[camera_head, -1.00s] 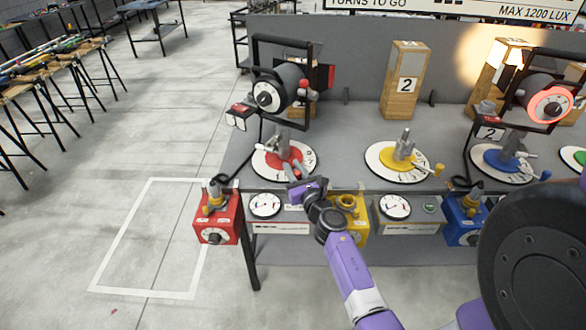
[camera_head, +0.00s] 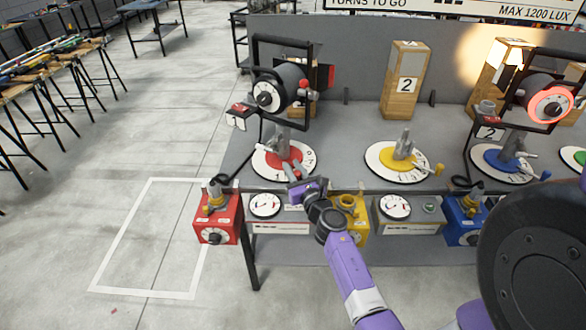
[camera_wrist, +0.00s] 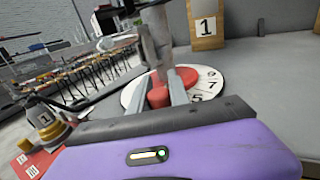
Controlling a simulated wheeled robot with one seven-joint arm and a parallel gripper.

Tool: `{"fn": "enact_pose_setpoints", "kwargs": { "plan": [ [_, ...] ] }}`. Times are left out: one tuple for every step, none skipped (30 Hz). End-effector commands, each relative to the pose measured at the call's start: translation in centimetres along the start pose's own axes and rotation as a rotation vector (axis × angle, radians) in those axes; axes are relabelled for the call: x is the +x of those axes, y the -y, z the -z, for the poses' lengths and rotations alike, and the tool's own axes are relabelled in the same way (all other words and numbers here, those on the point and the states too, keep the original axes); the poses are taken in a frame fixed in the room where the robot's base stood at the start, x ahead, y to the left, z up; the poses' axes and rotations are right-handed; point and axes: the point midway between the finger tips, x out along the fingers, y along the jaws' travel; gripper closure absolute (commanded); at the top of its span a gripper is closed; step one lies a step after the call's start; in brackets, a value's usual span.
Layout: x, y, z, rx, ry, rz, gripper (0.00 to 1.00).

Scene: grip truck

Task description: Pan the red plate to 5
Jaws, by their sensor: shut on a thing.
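The red plate (camera_head: 272,160) is a red disc with a white numbered rim, lying on the grey bench under the left lamp (camera_head: 285,88). A grey metal post stands at its middle. In the wrist view the red plate (camera_wrist: 187,74) shows rim numbers, including 7 and 5, to the right of my fingers. My gripper (camera_head: 294,172) is at the plate's near side, shut on its red handle knob (camera_wrist: 158,96). The fingers and post hide part of the plate, and I cannot tell which number the pointer marks.
A yellow plate (camera_head: 377,162) and a blue plate (camera_head: 487,158) stand to the right on the bench. A red box (camera_head: 217,228) and a yellow box (camera_head: 357,232) sit at the front edge. A wooden block marked 2 (camera_head: 404,70) stands behind.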

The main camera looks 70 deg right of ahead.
Motion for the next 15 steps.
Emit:
{"fn": "enact_pose_setpoints", "kwargs": {
  "plan": [
    [-0.02, -0.02, 0.02, 0.001, 0.000, 0.000, 1.00],
    [-0.02, -0.01, 0.02, 0.001, 0.000, 0.000, 1.00],
    [-0.03, -0.02, 0.03, 0.001, 0.000, 0.000, 1.00],
    [-0.03, -0.01, 0.02, 0.001, 0.000, -0.001, 1.00],
    [-0.02, 0.00, 0.02, 0.001, 0.000, -0.001, 1.00],
    [-0.03, 0.02, 0.02, 0.001, 0.000, -0.002, 1.00],
    [-0.02, 0.05, 0.01, 0.001, 0.000, -0.003, 1.00],
    [-0.03, 0.09, 0.01, 0.001, -0.001, -0.005, 1.00],
    [-0.03, 0.14, 0.00, 0.000, -0.001, -0.009, 1.00],
    [-0.03, 0.20, -0.01, 0.000, -0.001, -0.014, 1.00],
    [-0.04, 0.27, -0.01, -0.001, -0.001, -0.018, 1.00],
    [-0.03, 0.36, -0.02, -0.001, -0.001, -0.025, 1.00],
    [-0.04, 0.41, -0.03, -0.001, -0.001, -0.033, 1.00],
    [-0.03, 0.53, -0.04, -0.001, -0.001, -0.040, 1.00],
    [-0.04, 0.68, -0.07, 0.000, -0.001, -0.051, 1.00]
  ]
}}
